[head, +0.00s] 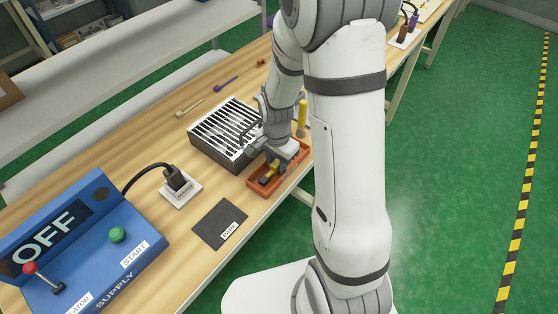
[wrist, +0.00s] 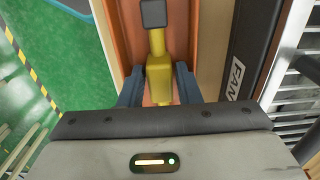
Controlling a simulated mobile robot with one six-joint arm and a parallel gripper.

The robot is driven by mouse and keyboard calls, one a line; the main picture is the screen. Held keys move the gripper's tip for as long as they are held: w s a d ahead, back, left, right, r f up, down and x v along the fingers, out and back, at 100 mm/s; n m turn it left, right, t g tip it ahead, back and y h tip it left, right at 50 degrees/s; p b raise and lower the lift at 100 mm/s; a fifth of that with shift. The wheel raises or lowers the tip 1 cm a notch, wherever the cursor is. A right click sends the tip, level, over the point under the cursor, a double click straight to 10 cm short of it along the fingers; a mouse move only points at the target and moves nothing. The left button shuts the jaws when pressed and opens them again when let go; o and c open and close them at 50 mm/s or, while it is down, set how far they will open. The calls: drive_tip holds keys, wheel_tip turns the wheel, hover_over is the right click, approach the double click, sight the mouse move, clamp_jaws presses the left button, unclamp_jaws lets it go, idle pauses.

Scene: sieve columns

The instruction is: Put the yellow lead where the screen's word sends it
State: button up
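The yellow lead (wrist: 158,75) lies in an orange tray (wrist: 207,45), with a yellow body and a dark square end pointing away. My gripper (wrist: 159,85) reaches down into the tray with one blue finger on each side of the lead's body. The fingers are very close to it; I cannot tell whether they press on it. In the head view my gripper (head: 275,158) is over the orange tray (head: 262,187) and hides part of the lead (head: 267,175). The screen (head: 52,238) on the blue supply box reads OFF.
A grilled fan unit (head: 222,135) stands behind the tray. A dark labelled mat (head: 218,222) and a white socket plate (head: 181,193) with a black plug lie to its left. The supply box has a red lever (head: 31,268) and green START button (head: 117,234). A yellow cylinder (head: 302,117) stands beyond.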

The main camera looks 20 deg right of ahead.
sight(277, 162)
wheel_tip(277, 162, up, 12)
drive_tip(key=s+r+n+t, duration=0.2)
drive_tip(key=s+r+n, duration=0.7)
drive_tip(key=s, duration=0.5)
drive_tip(key=shift+d+r+n+t+p, duration=0.15)
drive_tip(key=shift+d+n+t+p, duration=0.2)
drive_tip(key=shift+n, duration=0.55)
